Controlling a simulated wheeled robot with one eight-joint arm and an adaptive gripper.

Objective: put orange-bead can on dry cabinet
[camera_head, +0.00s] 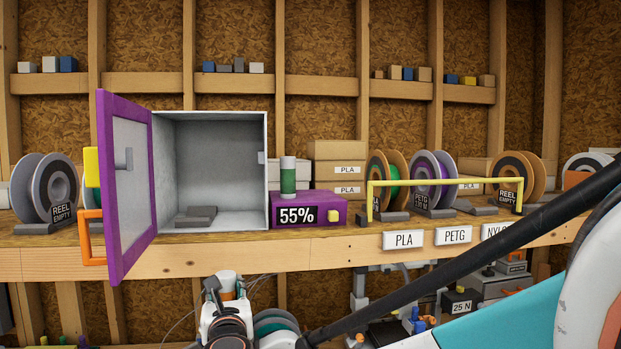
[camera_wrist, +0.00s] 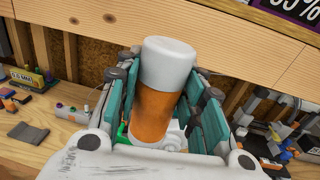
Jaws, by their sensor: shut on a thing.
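The orange-bead can (camera_wrist: 153,112), with a white cap and orange body, stands between the fingers of my gripper (camera_wrist: 165,95), which is shut on it. In the head view my gripper (camera_head: 226,300) holds the can (camera_head: 227,282) below the front edge of the shelf, in front of the cabinet. The dry cabinet (camera_head: 190,116) is a pale grey box on the shelf with its purple-framed door (camera_head: 128,190) swung open to the left. Inside lies a grey block (camera_head: 196,215). The cabinet's top shows only as a thin edge.
A purple 55% box (camera_head: 322,207) carries a green can (camera_head: 288,178) right of the cabinet. A yellow rail (camera_head: 445,182) and several spools stand further right. The open door overhangs the shelf edge (camera_head: 190,262). A workbench (camera_wrist: 50,150) lies below.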

